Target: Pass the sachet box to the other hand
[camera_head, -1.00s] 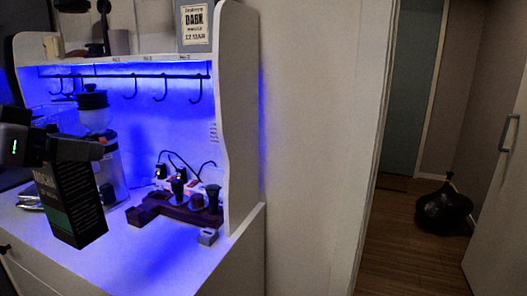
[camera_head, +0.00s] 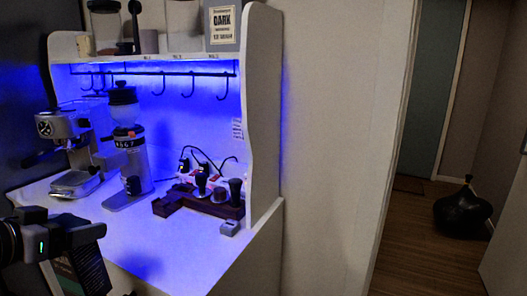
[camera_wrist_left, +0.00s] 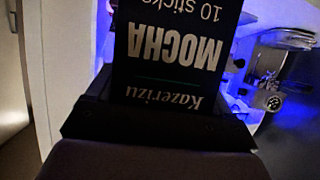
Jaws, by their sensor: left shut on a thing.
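The sachet box (camera_head: 90,270) is black with a green part. It hangs below my left gripper (camera_head: 84,236) at the lower left of the head view, in front of the white counter. My left gripper is shut on it. In the left wrist view the sachet box (camera_wrist_left: 172,52) fills the upper middle, with "MOCHA", "10 sticks" and "Kazerizu" upside down in that picture. The lower part of the box is cut off by the bottom edge of the head view. My right gripper is in neither view.
An espresso machine (camera_head: 75,140) and a grinder (camera_head: 128,150) stand on the white counter (camera_head: 165,240). A dark wooden tool stand (camera_head: 208,204) is at the right. Hooks hang under the shelf. The front of the counter is bare.

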